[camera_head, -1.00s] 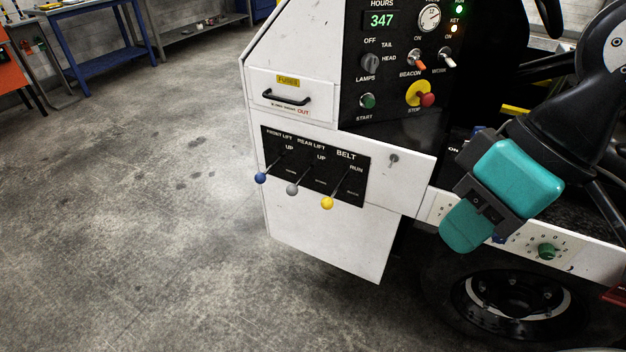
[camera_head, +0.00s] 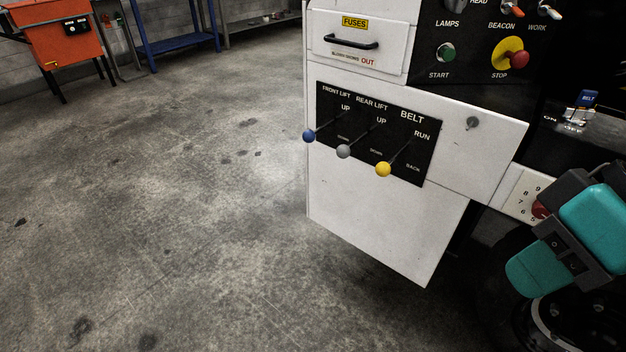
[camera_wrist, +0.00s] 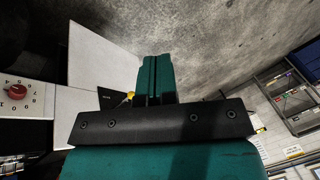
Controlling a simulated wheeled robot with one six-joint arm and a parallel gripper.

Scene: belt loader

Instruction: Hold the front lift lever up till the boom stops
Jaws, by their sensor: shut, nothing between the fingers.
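The front lift lever has a blue ball knob (camera_head: 309,136) and is the leftmost of three on the black lever panel (camera_head: 408,178). Its stem sticks out toward the lower left, and nothing touches it. My gripper (camera_head: 532,278) is at the lower right, well to the right of the levers and apart from them. Its teal fingers are shut and empty; they also show together in the wrist view (camera_wrist: 156,75). The wrist view shows a yellow knob (camera_wrist: 129,97) beside the fingers, partly hidden; the blue knob is not visible there. The boom is not recognisable in view.
The grey rear lift knob (camera_head: 343,151) and yellow belt knob (camera_head: 383,169) stand close to the right of the blue one. A fuse drawer (camera_head: 360,57) with a handle is above. A red dial (camera_head: 541,210) is near my gripper. Floor left of the cabinet is clear.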

